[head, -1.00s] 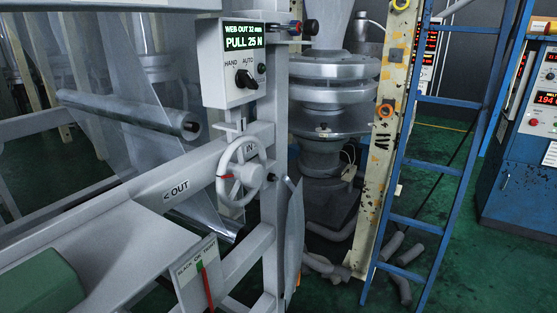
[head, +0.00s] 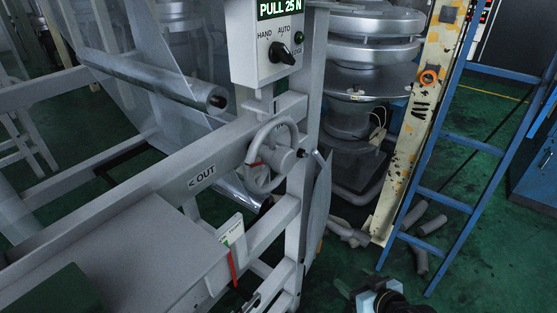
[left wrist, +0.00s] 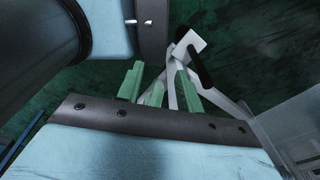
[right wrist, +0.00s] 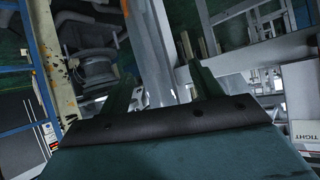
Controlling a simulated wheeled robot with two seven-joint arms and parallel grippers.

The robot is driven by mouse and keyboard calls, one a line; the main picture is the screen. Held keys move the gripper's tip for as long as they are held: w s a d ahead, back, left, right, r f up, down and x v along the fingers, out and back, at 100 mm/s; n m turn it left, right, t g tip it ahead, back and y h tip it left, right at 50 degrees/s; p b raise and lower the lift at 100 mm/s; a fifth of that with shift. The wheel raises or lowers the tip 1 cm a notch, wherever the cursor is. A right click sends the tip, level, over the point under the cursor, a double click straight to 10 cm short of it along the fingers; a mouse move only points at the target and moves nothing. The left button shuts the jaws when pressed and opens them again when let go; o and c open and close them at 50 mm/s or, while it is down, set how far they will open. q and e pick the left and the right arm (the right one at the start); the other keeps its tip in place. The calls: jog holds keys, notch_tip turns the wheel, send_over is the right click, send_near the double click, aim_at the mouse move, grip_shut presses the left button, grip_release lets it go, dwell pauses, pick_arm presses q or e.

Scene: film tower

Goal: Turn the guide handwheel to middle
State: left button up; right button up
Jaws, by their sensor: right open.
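The guide handwheel (head: 269,158) is a pale grey spoked wheel on the machine frame, below the control box. A red mark shows on the left of its rim, on the side toward the OUT label (head: 202,177). No gripper touches the wheel. My right gripper (head: 362,292) is low in the head view, right of and below the wheel. In the right wrist view its green fingers (right wrist: 158,62) stand apart and empty.
A control box (head: 268,45) with a display and a black switch stands above the wheel. A grey flap (head: 316,205) hangs right of it. A blue ladder (head: 465,205) and a painted post (head: 410,140) stand farther right. Green floor (head: 480,255) is open at right.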

jog(key=w+a+r+n+t+y+p, duration=0.1)
jog(key=a+r+y, duration=0.1)
jog(key=r, duration=0.7)
jog(key=w+a+r+n+t+y, duration=0.1)
jog(key=a+r+n+y, duration=0.15)
jog(key=r, duration=0.65)
jog(key=n+y+p, duration=0.2)
jog(key=n+y, duration=0.2)
send_near(274, 156)
jog(key=shift+g, duration=0.4)
jog(key=x, duration=0.3)
jog(key=w+d+p+x, duration=0.1)
jog(key=x, duration=0.2)
jog(key=f+p+x, duration=0.1)
jog(key=x, duration=0.3)
jog(key=shift+w+d, duration=0.2)
jog(key=shift+x, duration=0.8)
pick_arm(q)
notch_tip(274, 156, up, 6)
jog(key=w, duration=0.1)
jog(key=shift+w, duration=0.2)
jog(key=shift+r, duration=0.1)
